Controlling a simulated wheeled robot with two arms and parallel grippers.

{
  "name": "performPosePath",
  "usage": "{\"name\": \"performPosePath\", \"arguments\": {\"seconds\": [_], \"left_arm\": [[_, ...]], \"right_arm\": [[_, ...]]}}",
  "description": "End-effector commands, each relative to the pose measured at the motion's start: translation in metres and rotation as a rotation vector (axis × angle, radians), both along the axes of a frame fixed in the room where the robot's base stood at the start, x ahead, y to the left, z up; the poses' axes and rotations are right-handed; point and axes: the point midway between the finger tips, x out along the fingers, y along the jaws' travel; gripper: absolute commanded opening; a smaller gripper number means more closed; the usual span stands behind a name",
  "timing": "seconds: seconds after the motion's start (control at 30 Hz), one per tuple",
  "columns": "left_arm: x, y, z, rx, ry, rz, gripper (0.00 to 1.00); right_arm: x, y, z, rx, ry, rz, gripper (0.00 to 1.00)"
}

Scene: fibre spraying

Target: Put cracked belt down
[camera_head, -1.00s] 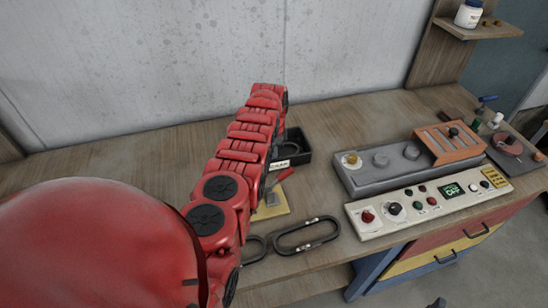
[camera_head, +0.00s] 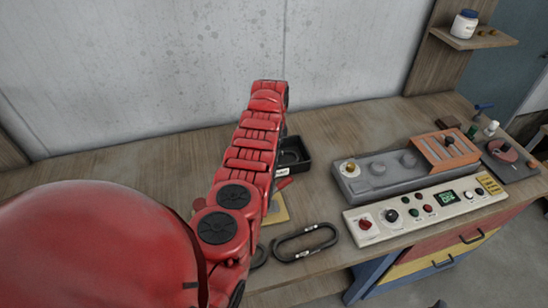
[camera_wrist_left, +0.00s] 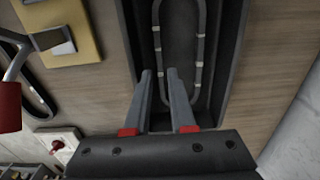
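A dark belt loop with light bands (camera_wrist_left: 198,50) lies in a long black tray (camera_wrist_left: 238,45) in the left wrist view. The same tray (camera_head: 305,163) shows in the head view, partly behind my red left arm. My left gripper (camera_wrist_left: 160,74) is over the tray, its two grey fingers apart with a gap between them. One strand of the belt runs near the fingertips; I cannot tell whether they touch it. Another dark belt loop (camera_head: 333,240) lies on the workbench, with a further one (camera_head: 259,256) partly hidden by my arm. I cannot tell which is cracked. My right gripper is out of view.
A grey fixture (camera_head: 378,184) and a white control panel (camera_head: 395,220) stand on the right of the workbench. A concrete wall (camera_head: 200,60) is behind.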

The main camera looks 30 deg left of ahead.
Motion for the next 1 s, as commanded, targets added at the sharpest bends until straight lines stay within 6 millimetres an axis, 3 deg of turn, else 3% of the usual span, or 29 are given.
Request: {"name": "performPosePath", "arguments": {"seconds": [0.4, 1.0], "left_arm": [[0.000, 0.000, 0.059, 0.002, -0.001, -0.001, 0.23], [-0.001, -0.001, 0.066, -0.001, 0.003, -0.001, 0.23]], "right_arm": [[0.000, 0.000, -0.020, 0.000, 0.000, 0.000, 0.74], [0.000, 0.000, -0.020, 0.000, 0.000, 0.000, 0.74]]}}
